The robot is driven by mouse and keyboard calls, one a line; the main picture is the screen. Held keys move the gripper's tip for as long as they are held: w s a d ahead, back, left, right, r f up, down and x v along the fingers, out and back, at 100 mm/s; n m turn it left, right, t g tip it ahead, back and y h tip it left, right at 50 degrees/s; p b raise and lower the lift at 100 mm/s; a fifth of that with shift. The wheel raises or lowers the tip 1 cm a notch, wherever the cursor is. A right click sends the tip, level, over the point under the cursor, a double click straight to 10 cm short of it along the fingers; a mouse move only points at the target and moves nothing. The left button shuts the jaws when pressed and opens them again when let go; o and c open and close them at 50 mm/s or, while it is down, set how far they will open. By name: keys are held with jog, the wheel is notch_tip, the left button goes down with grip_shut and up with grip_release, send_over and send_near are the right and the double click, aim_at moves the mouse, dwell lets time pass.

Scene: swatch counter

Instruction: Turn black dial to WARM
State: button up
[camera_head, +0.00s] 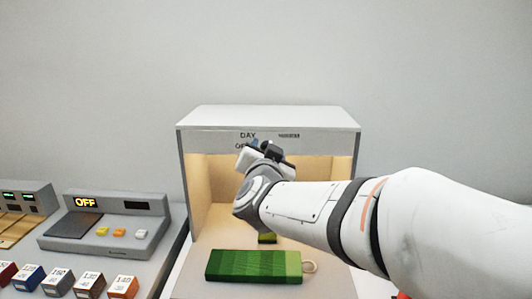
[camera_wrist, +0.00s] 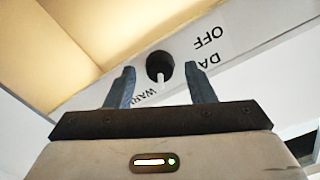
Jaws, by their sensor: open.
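The black dial (camera_wrist: 159,65) is round and sits on the white label strip of the light booth's front edge. Its white pointer points down in the wrist view, between the DAY (camera_wrist: 207,62) and WARM (camera_wrist: 141,94) labels and nearer the end of WARM. OFF (camera_wrist: 206,38) is printed at the upper right. My gripper (camera_wrist: 160,68) is open, and the dial appears between its two fingers with a gap on each side. I cannot tell how far the fingertips are from the panel. In the head view my gripper (camera_head: 265,150) hides the dial.
The light booth (camera_head: 184,180) glows warm inside. A green swatch book (camera_head: 245,266) with a loop lies in front of it. A grey device reading OFF (camera_head: 85,203) stands at the left, behind several coloured cubes (camera_head: 60,282). My arm crosses the booth's right side.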

jog(key=shift+s, duration=0.1)
jog(key=s, duration=0.7)
jog(key=shift+s+a+p, duration=0.15)
jog(key=shift+s+p, duration=0.15)
jog(key=s+d+f+n+g+p, duration=0.5)
jog(key=s+d+f+g+p, duration=0.2)
jog(key=s+d+f+g, duration=0.7)
jog(key=s+d+g, duration=0.1)
jog(key=s, duration=0.2)
jog(key=shift+s+d+f+n+y, duration=0.3)
jog(key=shift+s+f+n, duration=0.05)
jog(key=shift+s+n, duration=0.05)
